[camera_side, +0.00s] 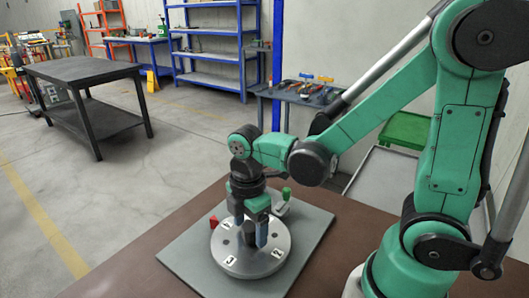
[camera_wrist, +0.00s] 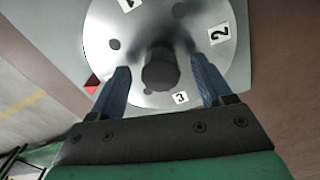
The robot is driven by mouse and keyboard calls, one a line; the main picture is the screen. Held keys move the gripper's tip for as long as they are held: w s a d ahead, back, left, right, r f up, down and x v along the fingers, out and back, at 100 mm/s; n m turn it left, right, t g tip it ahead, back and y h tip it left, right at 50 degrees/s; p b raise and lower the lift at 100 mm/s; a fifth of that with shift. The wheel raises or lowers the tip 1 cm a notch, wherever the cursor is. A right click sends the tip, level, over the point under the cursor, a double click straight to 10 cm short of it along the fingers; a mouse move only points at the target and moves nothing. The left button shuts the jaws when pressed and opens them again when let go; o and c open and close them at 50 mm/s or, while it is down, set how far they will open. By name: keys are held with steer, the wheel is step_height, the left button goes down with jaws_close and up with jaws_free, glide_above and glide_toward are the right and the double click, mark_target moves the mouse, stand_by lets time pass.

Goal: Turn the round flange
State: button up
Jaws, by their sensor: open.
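The round flange (camera_side: 236,262) is a silver metal disc with white number labels, lying on a grey plate on the brown table. In the wrist view the flange (camera_wrist: 130,28) shows labels, small dark holes and a dark central post (camera_wrist: 161,70). My gripper (camera_side: 250,238) points down over the flange in the side view. In the wrist view its two blue fingers (camera_wrist: 162,80) are spread on either side of the post, with gaps visible on both sides. The lower part of the post and its contact with the flange are partly hidden.
A red block (camera_side: 213,221) and a green-topped piece (camera_side: 286,193) stand at the edge of the flange on the grey plate (camera_side: 313,222). The brown table (camera_side: 190,208) around the plate is clear. Workbench and shelves stand far behind.

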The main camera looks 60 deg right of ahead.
mark_target(252, 223)
steer(key=shift+r, duration=2.5)
steer(key=m, duration=0.1)
steer(key=m+t, duration=0.1)
steer(key=m, duration=0.1)
steer(key=r+m+t, duration=0.1)
steer(key=m, duration=0.1)
steer(key=shift+d+r, duration=0.1)
steer(key=shift+d, duration=0.3)
steer(key=m+t, duration=0.1)
steer(key=m, duration=0.1)
steer(key=shift+d+r+m+t, duration=0.2)
steer(key=shift+r+m+t, duration=0.15)
steer(key=shift+m+t, duration=0.05)
steer(key=m+t, duration=0.1)
steer(key=m, duration=0.1)
steer(key=r+m+t, duration=0.1)
steer(key=m, duration=0.1)
steer(key=d+m+t, duration=0.1)
steer(key=m, duration=0.2)
steer(key=shift+w+r, duration=0.3)
steer(key=shift+r, duration=0.05)
